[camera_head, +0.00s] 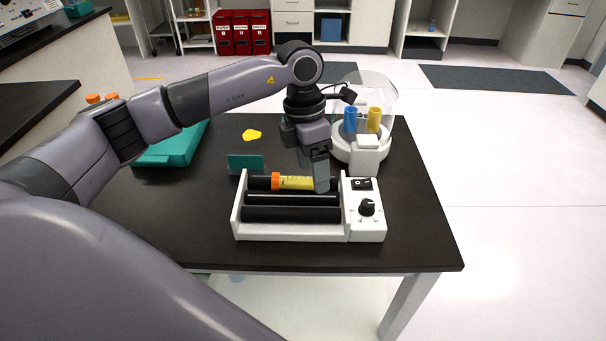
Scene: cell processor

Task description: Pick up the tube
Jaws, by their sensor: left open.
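The tube (295,182) is yellow with an orange cap at its left end. It lies on its side on the black rollers of a white roller device (240,220). My left gripper (321,183) points down at the tube's right end, and its fingers hide that end. The gripper is open; I cannot tell whether its fingers touch the tube. My right gripper is not in view.
A white centrifuge (344,152) with a clear lid, a blue holder and a yellow holder stands behind the gripper. A teal box (172,150) and a yellow patch (252,135) lie at left on the dark table (420,225). The table's right side is clear.

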